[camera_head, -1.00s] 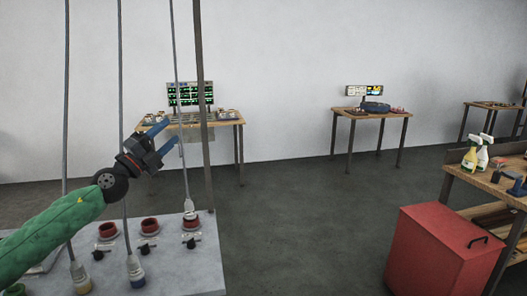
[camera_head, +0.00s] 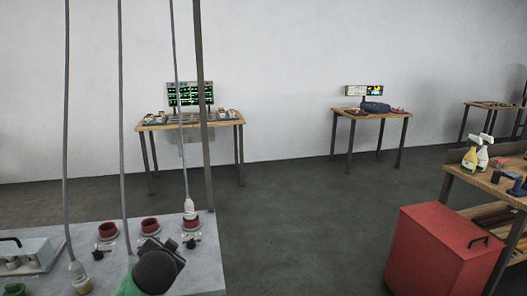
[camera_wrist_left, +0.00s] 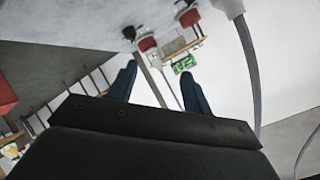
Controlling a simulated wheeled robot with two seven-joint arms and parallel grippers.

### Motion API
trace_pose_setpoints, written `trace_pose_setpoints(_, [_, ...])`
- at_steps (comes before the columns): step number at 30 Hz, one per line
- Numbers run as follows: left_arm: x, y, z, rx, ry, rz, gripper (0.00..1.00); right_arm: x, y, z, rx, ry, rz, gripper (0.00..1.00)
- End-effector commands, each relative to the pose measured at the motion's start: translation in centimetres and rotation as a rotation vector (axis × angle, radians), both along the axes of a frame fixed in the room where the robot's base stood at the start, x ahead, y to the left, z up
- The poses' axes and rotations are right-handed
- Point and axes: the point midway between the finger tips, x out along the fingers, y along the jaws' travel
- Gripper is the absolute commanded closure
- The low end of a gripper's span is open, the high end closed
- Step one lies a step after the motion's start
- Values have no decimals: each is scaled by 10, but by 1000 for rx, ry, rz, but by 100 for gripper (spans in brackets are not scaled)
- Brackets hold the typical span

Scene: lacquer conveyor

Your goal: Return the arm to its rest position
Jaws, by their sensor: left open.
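My left gripper (camera_wrist_left: 160,70) shows in the left wrist view as two blue fingers held apart, with nothing between them. In the head view my left arm comes in low, and only its green sleeve and dark wrist show over the front of the grey panel (camera_head: 205,270). The fingers are hardly visible there. My right arm and gripper are in neither view.
The grey panel carries red sockets (camera_head: 150,224), small black knobs (camera_head: 97,253) and hanging cables with plugs (camera_head: 190,208). A dark upright post (camera_head: 204,120) stands behind it. A red cabinet (camera_head: 430,255) stands at right. The floor between is clear.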

Motion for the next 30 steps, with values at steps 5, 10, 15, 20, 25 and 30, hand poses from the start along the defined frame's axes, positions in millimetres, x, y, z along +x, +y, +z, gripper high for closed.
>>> trace_pose_setpoints(5, [-54, -33, -66, -149, 186, -23, 50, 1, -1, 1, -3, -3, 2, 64])
trace_pose_setpoints(10, [-100, -60, -112, -274, 301, -49, 50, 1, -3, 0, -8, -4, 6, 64])
trace_pose_setpoints(15, [-145, -81, -151, -380, 393, -48, 50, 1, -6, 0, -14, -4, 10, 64])
trace_pose_setpoints(20, [-188, -93, -186, -454, 473, -17, 50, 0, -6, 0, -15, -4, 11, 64])
trace_pose_setpoints(25, [-237, -105, -224, -524, 569, 27, 50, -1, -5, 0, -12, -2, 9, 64])
trace_pose_setpoints(30, [-290, -117, -261, -582, 673, 75, 50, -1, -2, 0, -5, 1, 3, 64])
